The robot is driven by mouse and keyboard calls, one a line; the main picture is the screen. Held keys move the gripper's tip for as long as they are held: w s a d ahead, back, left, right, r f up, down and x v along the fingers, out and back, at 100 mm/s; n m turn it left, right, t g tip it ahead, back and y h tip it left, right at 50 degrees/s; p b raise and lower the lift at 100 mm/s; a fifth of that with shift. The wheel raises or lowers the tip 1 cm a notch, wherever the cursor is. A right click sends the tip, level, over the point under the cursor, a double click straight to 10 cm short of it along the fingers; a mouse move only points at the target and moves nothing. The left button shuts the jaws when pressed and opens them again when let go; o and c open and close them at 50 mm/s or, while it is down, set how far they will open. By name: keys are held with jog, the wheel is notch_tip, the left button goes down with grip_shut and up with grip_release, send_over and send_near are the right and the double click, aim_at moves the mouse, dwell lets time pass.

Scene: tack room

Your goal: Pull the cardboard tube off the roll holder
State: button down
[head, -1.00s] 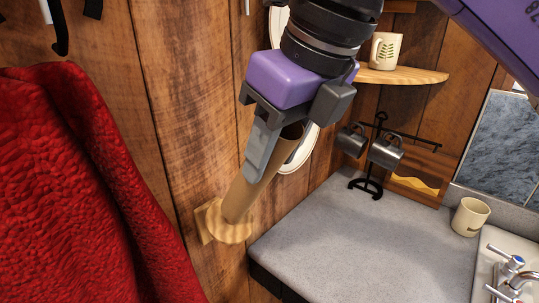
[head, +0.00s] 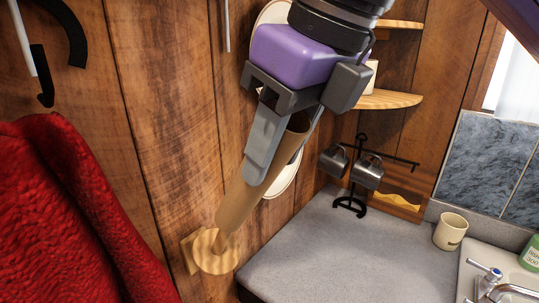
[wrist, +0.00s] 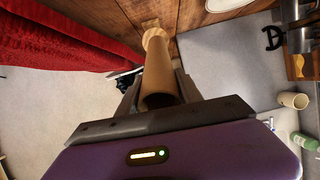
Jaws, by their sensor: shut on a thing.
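The brown cardboard tube (head: 243,204) slants up from the wooden roll holder (head: 211,261) on the plank wall. A short stretch of the holder's thin peg shows between its round disc and the tube's lower end, so the tube is off the disc. The peg still appears to run into the tube. My gripper (head: 270,170) is shut on the tube's upper part, one finger on each side. In the wrist view the tube's open end (wrist: 160,98) faces the camera, and the holder (wrist: 153,36) lies beyond it.
A red fleece cloth (head: 60,215) hangs to the left of the holder. A grey counter (head: 330,250) is to the right, with a mug rack (head: 352,175), a cream cup (head: 450,231) and a sink tap (head: 490,283). A round white-rimmed thing is behind my gripper.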

jog(key=p+v, duration=0.3)
jog(key=v, duration=0.6)
jog(key=shift+d+r+p, duration=0.2)
jog(key=shift+d+p, duration=0.15)
jog(key=shift+p, duration=0.05)
jog(key=shift+s, duration=0.15)
dwell(0.5)
